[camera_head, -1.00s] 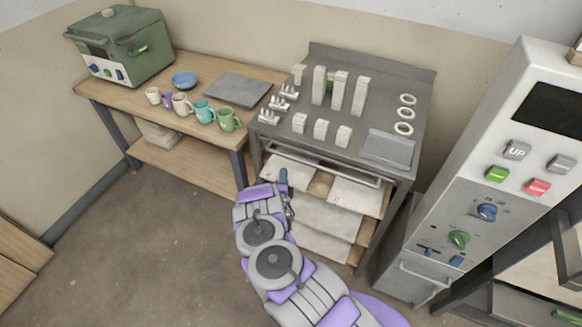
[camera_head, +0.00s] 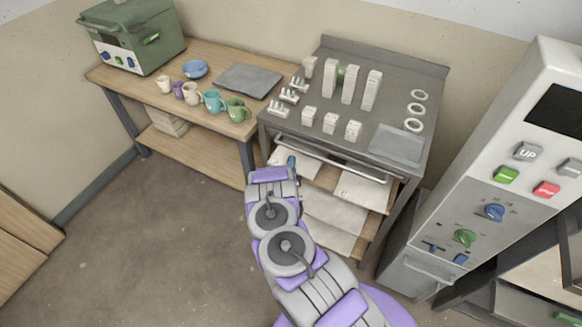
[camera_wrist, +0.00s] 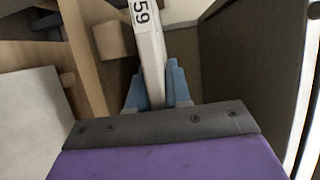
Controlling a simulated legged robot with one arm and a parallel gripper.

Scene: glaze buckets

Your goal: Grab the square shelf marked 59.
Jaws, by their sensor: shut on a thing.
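The square shelf marked 59 (camera_wrist: 148,45) shows in the wrist view as a pale slab seen edge-on, with a black 59 on its edge. My gripper (camera_wrist: 157,85) has its blue fingers on both sides of this slab, shut on it. In the head view my gripper (camera_head: 291,162) is at the upper left front of the metal rack, by a pale slab (camera_head: 301,158) just under the worktop. My arm hides part of the lower left of the rack.
The rack's worktop (camera_head: 393,145) carries pale posts, small blocks and rings. More pale slabs (camera_head: 364,190) lie below it. A wooden table (camera_head: 205,128) with mugs, a bowl and a green kiln stands left. A grey control cabinet (camera_head: 460,205) stands right. Floor at left is clear.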

